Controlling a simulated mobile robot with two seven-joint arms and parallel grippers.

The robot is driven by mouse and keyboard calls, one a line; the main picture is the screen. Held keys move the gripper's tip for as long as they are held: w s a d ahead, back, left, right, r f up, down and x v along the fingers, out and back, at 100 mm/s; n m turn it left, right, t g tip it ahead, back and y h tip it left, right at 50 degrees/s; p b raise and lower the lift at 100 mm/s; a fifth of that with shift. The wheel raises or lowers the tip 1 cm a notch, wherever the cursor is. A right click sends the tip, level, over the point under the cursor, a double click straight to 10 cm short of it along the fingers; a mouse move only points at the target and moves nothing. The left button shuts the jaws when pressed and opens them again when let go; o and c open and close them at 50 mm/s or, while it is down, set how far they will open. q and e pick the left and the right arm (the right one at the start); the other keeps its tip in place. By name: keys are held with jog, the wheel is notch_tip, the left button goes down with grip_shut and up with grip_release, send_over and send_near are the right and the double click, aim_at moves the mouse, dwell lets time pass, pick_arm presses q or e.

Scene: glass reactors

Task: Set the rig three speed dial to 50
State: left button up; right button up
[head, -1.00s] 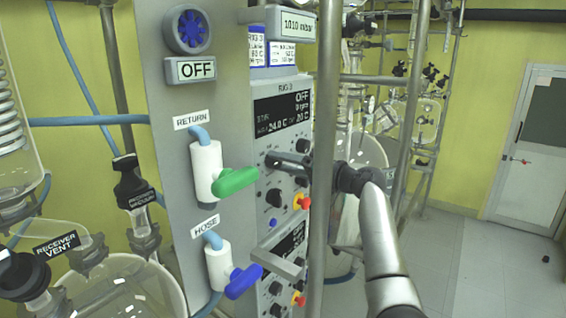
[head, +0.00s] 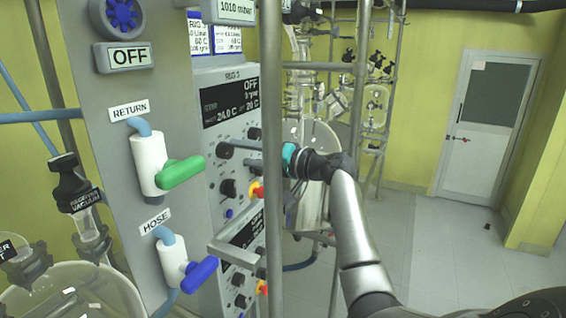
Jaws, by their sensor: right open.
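The rig three control box (head: 207,76) stands behind a grey panel. Its dark screen (head: 229,101) reads OFF, a blurred rpm value, 24.0 C and 20 C. Black dials sit below it: one at the upper left (head: 225,150), one at the upper right (head: 254,134) and one lower (head: 228,187). Their labels are too small to read, so I cannot tell which is speed. My right gripper (head: 238,148) is open, with its fingers close to the upper left dial; contact is unclear. A metal pole hides part of the gripper. My left gripper is out of view.
A vertical pole (head: 272,230) stands in front of the box. Green (head: 180,172) and blue (head: 199,274) valve handles jut out at left. Open floor (head: 440,250) lies at right.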

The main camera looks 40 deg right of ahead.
jog(key=b+v, duration=0.2)
jog(key=v, duration=0.9)
jog(key=shift+s, duration=0.25)
jog(key=shift+d, duration=0.15)
